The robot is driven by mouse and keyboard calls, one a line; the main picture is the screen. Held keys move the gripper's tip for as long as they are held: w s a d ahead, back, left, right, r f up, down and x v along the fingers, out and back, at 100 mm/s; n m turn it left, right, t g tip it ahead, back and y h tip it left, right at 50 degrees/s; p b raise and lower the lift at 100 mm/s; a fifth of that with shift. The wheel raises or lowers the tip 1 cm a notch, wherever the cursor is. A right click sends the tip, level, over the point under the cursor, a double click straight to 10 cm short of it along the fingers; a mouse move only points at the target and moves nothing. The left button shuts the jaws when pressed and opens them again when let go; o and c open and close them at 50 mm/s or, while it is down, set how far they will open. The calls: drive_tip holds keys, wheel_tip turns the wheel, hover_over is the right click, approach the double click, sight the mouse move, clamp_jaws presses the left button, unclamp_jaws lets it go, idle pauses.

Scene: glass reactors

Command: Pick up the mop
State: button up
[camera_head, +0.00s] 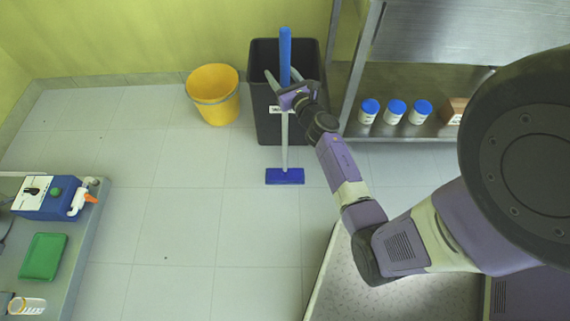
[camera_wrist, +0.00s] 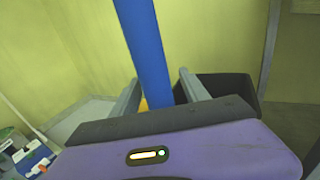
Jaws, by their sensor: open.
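The mop (camera_head: 285,60) stands upright in front of the dark bin, with a blue upper handle, a pale lower pole and a flat blue head (camera_head: 285,176) on the floor. My gripper (camera_head: 291,78) is at the lower part of the blue handle. In the wrist view the blue handle (camera_wrist: 143,45) rises between the two open fingers of my gripper (camera_wrist: 160,88). The fingers stand apart on either side of it, with gaps showing. The part of the pole behind my gripper is hidden in the head view.
A dark bin (camera_head: 265,125) stands right behind the mop, with a yellow bucket (camera_head: 213,97) to its left. A metal shelf (camera_head: 440,128) with several blue-lidded jars is at right. A bench (camera_head: 75,270) is at left. The floor between is clear.

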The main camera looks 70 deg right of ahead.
clamp_jaws()
drive_tip(key=shift+r, duration=0.15)
drive_tip(key=shift+r, duration=0.1)
